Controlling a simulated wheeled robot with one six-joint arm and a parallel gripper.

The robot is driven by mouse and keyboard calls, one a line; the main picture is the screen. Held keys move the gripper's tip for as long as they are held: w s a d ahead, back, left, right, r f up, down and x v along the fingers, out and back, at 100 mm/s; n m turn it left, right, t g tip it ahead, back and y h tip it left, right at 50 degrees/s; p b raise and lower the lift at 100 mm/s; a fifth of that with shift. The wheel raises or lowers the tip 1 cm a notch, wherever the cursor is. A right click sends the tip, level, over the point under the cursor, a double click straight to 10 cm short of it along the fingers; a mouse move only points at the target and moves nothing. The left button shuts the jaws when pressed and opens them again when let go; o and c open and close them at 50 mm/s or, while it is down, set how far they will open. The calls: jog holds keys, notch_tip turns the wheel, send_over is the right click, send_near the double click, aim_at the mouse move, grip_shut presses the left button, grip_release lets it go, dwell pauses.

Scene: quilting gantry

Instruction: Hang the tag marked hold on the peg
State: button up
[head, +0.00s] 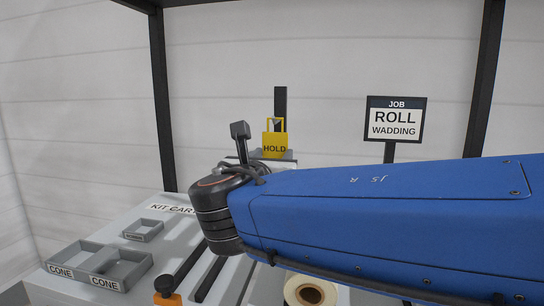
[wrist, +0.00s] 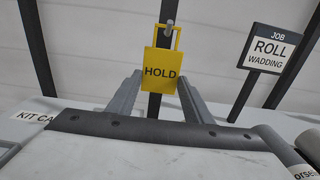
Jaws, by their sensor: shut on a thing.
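The yellow tag marked HOLD (head: 274,146) is upright, with its loop at the top. In the wrist view the tag (wrist: 160,72) sits between the two grey fingers of my gripper (wrist: 160,80), which close on its side edges. The grey peg (wrist: 170,23) shows at the top of the loop, in front of a dark post (wrist: 154,104). I cannot tell whether the peg passes through the loop.
A sign reading JOB ROLL WADDING (head: 394,119) stands to the right. At the left, the kit cart (head: 150,225) carries grey trays labelled CONE (head: 100,262) and a smaller tray (head: 143,230). A roll (head: 310,291) lies below my arm. Dark frame uprights stand at both sides.

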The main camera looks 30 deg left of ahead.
dwell(0.3)
jog(key=o, duration=1.1)
jog(key=shift+s, duration=0.1)
jog(key=v, duration=1.7)
jog(key=shift+d, duration=0.2)
jog(key=shift+s, duration=0.15)
